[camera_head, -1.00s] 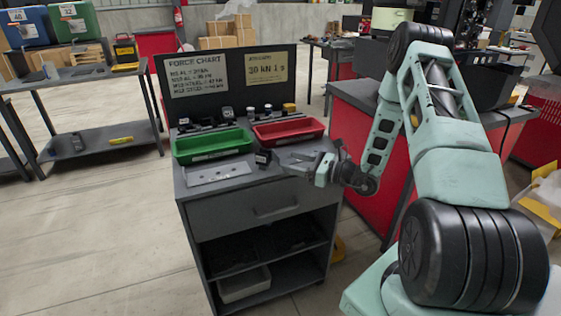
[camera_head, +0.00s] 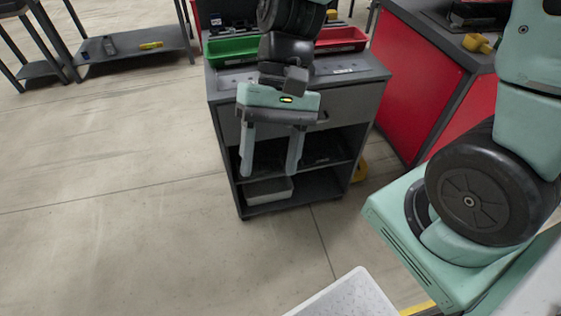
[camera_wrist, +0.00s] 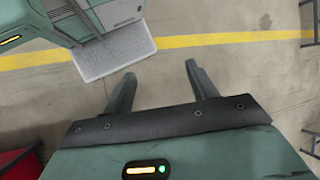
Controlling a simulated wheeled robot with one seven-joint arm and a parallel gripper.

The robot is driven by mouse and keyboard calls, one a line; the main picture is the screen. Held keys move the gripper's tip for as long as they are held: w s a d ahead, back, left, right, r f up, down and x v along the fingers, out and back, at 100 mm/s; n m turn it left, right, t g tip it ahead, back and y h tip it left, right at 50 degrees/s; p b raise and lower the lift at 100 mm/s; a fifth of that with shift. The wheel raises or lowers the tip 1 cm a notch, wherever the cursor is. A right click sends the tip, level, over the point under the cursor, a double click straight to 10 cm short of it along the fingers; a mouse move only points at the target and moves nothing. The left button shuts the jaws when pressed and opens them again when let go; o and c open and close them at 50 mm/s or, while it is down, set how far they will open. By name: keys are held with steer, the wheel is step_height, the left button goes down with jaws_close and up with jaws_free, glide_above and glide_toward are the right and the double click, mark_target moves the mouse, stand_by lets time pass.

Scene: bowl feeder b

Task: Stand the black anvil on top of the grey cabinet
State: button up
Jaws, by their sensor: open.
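The grey cabinet (camera_head: 356,106) stands in the middle of the head view, with a drawer and open shelves below its top. My gripper (camera_head: 270,172) hangs in front of it in the head view, fingers pointing down, apart and with nothing between them. My gripper also shows in the wrist view (camera_wrist: 160,74), with bare floor beyond its open fingers. I cannot make out the black anvil in either current view. My arm hides part of the cabinet top.
A green bin (camera_head: 232,49) and a red bin (camera_head: 340,38) sit at the back of the cabinet top. A red workbench (camera_head: 425,85) stands close to its right.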

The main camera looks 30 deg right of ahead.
steer(key=s+n+t+h, duration=0.1)
steer(key=n, duration=0.2)
steer(key=s+r+n+t+h, duration=0.1)
steer(key=n+t, duration=0.1)
steer(key=n, duration=0.1)
steer(key=s+r+n+t+h, duration=0.1)
steer(key=s+n+h, duration=0.1)
steer(key=n, duration=0.1)
steer(key=shift+s+a+r+t, duration=0.1)
steer(key=shift+a+r+t, duration=0.1)
steer(key=shift+a+t, duration=0.2)
step_height(320, 180, up, 5)
steer(key=p, duration=0.5)
steer(key=shift+r, duration=0.15)
